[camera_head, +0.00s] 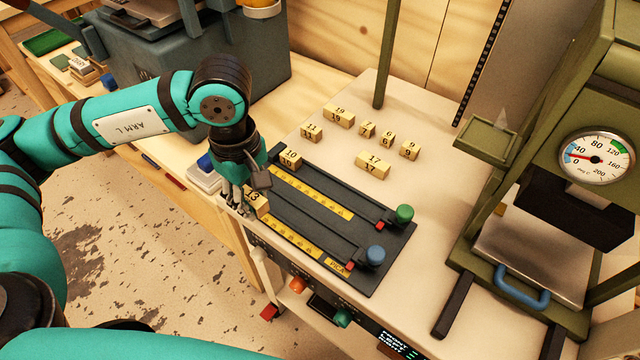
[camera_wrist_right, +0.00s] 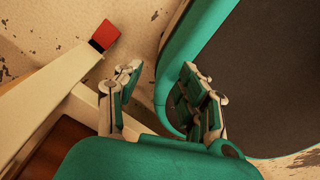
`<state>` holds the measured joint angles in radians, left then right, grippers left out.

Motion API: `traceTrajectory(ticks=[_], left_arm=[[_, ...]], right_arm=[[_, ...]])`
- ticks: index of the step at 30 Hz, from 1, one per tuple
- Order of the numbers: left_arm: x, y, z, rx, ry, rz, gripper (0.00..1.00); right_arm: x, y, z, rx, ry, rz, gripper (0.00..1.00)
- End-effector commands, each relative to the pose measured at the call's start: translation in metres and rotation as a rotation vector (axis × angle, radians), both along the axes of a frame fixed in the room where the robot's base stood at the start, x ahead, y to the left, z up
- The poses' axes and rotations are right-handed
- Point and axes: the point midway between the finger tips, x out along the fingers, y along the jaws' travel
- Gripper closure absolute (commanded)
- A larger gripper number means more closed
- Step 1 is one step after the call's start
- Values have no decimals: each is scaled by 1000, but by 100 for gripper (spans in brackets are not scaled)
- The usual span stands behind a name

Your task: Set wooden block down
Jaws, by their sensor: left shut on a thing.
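My left gripper (camera_head: 247,200) points down at the left end of the dark two-lane board (camera_head: 399,243). It is shut on a small wooden block (camera_head: 260,204) with a "3" visible on it; the fingers hide part of it. The block is at the near lane's left end, and I cannot tell whether it touches the board. Another block marked 10 (camera_head: 290,159) sits at the far lane's left end. In the right wrist view my right gripper (camera_wrist_right: 160,98) is open, with nothing between its fingers.
Several numbered blocks, including one marked 17 (camera_head: 372,166), stand on the pale table behind the board. A green knob (camera_head: 404,213) and a blue knob (camera_head: 375,254) are at the board's right end. A press with a dial (camera_head: 595,157) stands at right.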

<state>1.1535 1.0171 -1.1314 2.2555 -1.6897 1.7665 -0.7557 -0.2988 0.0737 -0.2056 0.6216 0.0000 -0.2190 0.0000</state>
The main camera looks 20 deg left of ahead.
Motion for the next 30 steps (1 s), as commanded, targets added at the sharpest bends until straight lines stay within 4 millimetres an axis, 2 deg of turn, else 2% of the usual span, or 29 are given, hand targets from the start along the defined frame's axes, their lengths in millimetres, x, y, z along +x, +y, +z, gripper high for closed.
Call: traceTrajectory(ticks=[7,15,18,21,25,30], left_arm=[[48,-27,-1,-2,1,17,97],[110,-60,-8,-1,0,17,97],[126,-68,-11,-1,1,16,97],[136,-72,-13,0,0,15,97],[139,-73,-17,0,1,15,97],[138,-73,-38,1,4,16,97]], right_arm=[[0,3,15,3,0,-2,60],[0,-9,28,-11,1,-5,60],[0,-11,31,-13,1,-6,60],[-1,-11,32,-13,2,-5,60],[-1,-11,34,-13,2,-5,60],[-2,-11,40,-13,3,-4,60]])
